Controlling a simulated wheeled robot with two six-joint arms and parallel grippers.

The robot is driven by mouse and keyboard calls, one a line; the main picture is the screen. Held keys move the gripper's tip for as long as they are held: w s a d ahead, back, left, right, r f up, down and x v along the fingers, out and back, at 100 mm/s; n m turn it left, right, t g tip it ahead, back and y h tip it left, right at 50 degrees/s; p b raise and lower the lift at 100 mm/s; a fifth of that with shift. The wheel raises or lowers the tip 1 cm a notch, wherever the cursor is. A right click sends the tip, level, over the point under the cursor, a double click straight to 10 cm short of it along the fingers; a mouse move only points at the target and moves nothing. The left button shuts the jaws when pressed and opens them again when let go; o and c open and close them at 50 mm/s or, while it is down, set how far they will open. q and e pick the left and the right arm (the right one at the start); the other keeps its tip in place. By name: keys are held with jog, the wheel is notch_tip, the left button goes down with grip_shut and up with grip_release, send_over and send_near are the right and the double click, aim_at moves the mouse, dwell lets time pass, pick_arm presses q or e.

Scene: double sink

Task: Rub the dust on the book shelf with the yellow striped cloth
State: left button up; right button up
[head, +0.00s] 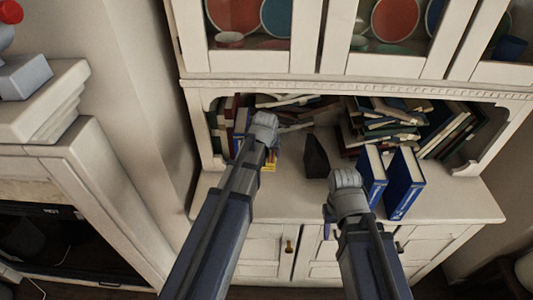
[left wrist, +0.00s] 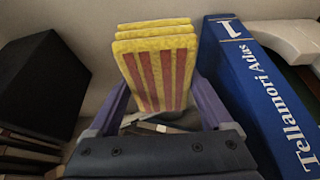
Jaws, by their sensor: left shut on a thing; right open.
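The yellow cloth with red stripes (left wrist: 160,65) is folded and held between the purple fingers of my left gripper (left wrist: 162,95). In the head view only a small yellow part of the cloth (head: 268,167) shows below my left wrist, at the left of the shelf opening. The book shelf (head: 440,205) is a cream cabinet with an open middle compartment. I cannot make out dust on it; my arms hide part of the shelf top. My right gripper (head: 328,231) is open and empty at the shelf's front edge, its fingers partly hidden by its wrist.
Two upright blue books (head: 405,185) stand right of centre, beside my right wrist. A dark wedge-shaped block (head: 315,157) stands between the arms. Piled books (head: 385,125) fill the back. A blue atlas (left wrist: 262,95) is close beside the cloth. Bare shelf lies at the right front.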

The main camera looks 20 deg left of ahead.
pick_arm(q)
notch_tip(320, 180, up, 3)
jog(key=p, duration=0.3)
jog(key=shift+r, duration=0.1)
dwell(0.5)
